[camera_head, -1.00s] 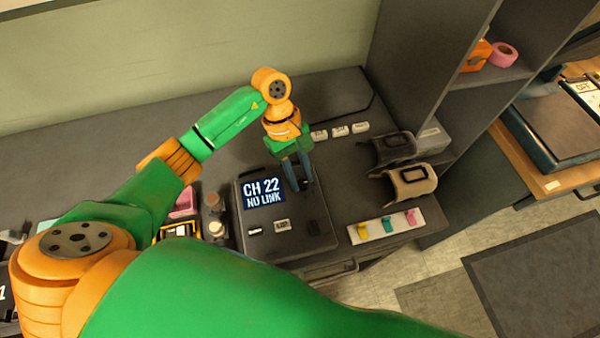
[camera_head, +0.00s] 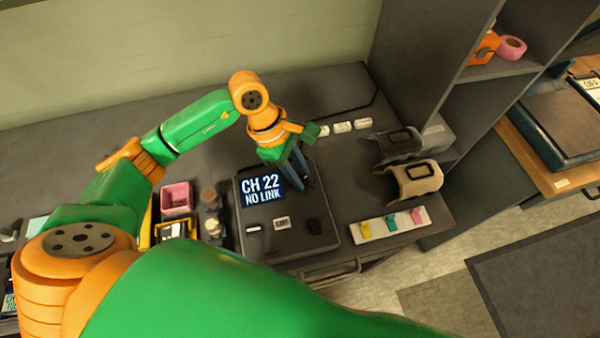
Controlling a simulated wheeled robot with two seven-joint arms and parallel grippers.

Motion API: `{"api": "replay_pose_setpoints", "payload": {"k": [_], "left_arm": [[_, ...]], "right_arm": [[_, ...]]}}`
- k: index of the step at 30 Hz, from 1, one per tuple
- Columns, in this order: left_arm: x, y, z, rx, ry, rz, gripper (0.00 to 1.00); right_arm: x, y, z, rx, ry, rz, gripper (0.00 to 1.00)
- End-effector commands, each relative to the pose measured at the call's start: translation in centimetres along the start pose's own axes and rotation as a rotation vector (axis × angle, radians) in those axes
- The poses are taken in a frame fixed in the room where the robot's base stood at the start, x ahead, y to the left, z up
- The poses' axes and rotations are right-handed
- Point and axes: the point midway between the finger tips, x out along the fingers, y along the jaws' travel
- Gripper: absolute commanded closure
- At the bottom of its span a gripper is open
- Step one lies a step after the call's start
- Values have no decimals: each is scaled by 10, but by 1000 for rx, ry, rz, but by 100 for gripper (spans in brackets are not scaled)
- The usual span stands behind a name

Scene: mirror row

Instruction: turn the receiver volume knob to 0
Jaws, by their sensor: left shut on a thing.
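The receiver (camera_head: 290,245) is a dark flat box on the bench, with a lit display (camera_head: 262,189) reading "CH 22 NO LINK". My left gripper (camera_head: 302,184) reaches down to the receiver's top, just right of the display. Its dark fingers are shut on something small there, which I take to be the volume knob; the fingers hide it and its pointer. A small black control (camera_head: 316,226), a label plate (camera_head: 282,223) and a pale switch (camera_head: 254,229) sit near the receiver's front edge. My right gripper is not in view.
Left of the receiver stand a pink bin (camera_head: 176,197), a yellow-edged box (camera_head: 173,230) and small jars (camera_head: 211,226). To the right are a tray with coloured clips (camera_head: 390,223) and two cradles (camera_head: 408,181). A tall shelf (camera_head: 420,60) stands behind them.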

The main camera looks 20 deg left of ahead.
Motion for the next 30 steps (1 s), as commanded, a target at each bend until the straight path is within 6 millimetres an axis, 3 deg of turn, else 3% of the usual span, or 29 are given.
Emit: {"api": "replay_pose_setpoints", "payload": {"k": [30], "left_arm": [[3, -7, 3, -811, 0, 339, 100]], "right_arm": [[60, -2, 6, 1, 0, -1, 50]]}}
